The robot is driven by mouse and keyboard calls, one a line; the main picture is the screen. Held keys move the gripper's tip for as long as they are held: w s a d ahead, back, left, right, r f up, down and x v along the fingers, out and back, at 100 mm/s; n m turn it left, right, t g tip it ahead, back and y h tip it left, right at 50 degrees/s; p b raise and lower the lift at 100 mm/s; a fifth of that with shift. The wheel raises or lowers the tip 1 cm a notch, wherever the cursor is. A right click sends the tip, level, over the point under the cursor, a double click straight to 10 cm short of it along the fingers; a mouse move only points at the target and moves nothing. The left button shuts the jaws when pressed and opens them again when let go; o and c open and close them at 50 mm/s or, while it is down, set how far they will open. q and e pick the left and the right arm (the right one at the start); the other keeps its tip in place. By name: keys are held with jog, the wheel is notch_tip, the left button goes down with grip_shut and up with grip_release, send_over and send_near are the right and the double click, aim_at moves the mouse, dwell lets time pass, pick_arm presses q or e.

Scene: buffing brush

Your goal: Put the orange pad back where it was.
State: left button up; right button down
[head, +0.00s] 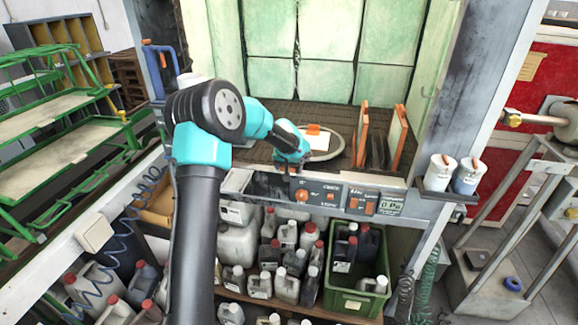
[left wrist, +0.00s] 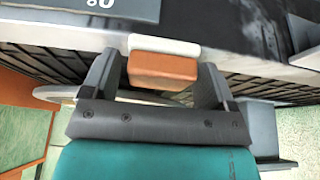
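The orange pad (left wrist: 165,72), a small block with a white strip along one side, shows in the left wrist view. In the head view my left gripper (head: 286,164) is over the front edge of the booth bench, above the control panel (head: 330,194). I cannot make out the pad clearly there. My right gripper is in neither view.
Orange-edged upright plates (head: 362,136) stand to the right. Two cups (head: 440,172) sit in a holder outside the booth. Several bottles (head: 287,285) fill the shelf below.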

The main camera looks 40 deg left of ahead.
pick_arm(q)
jog(key=shift+o, duration=0.6)
jog(key=shift+r, duration=0.2)
jog(key=v, duration=1.2)
